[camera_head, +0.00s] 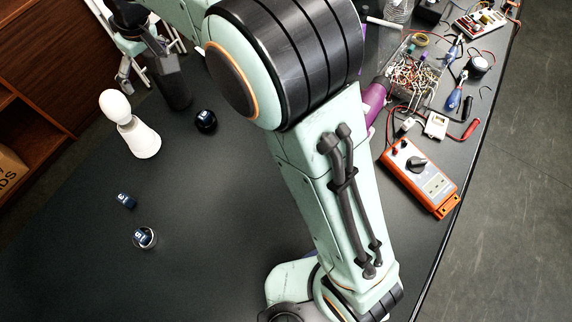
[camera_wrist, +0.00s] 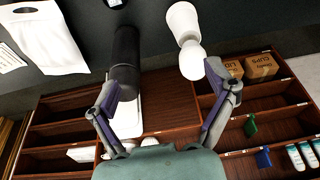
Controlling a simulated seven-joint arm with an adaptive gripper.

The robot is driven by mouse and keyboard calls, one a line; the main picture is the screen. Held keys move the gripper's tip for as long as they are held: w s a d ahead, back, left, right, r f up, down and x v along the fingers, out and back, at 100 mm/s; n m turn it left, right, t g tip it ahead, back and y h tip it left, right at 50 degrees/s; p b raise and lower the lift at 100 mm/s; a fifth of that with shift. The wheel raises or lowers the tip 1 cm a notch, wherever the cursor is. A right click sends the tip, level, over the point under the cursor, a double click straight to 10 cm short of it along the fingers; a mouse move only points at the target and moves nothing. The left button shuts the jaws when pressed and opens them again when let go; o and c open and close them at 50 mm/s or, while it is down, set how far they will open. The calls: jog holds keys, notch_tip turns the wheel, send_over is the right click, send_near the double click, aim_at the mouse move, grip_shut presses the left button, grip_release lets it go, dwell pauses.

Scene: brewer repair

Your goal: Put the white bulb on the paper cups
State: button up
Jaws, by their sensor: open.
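The white bulb (camera_head: 115,105) has a round globe and a narrower neck. It appears to sit on the narrow end of the white paper cups (camera_head: 144,142), which stand upside down on the dark table. In the wrist view the bulb (camera_wrist: 192,62) lines up with the cups (camera_wrist: 183,20), with no visible gap. My gripper (camera_wrist: 162,82) is open and empty. Its two fingers are spread wide, with the right fingertip close beside the bulb in the picture; I cannot tell whether they touch. In the head view my arm hides part of the table.
A black cylinder (camera_head: 173,85) stands right of the bulb. A dark ball (camera_head: 205,121) and two small dark items (camera_head: 125,200) (camera_head: 144,238) lie on the table. An orange multimeter (camera_head: 420,176) is at the right edge. A wooden shelf (camera_wrist: 165,118) holds small boxes (camera_wrist: 262,66).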

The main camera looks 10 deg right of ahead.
jog(key=s+d+r+m+g+h, duration=0.15)
jog(key=s+d+m, duration=0.35)
jog(key=s+d, duration=1.15)
jog(key=s+d+f+m, duration=0.1)
jog(key=s+d+f, duration=0.1)
jog(key=s, duration=0.3)
jog(key=s+d+f+m+g, duration=0.1)
jog(key=s+d+f+m, duration=0.1)
jog(key=s+d, duration=0.2)
jog(key=shift+s+d+f, duration=0.25)
jog(key=shift+s+d, duration=0.05)
jog(key=shift+s, duration=0.45)
jog(key=shift+h, duration=0.25)
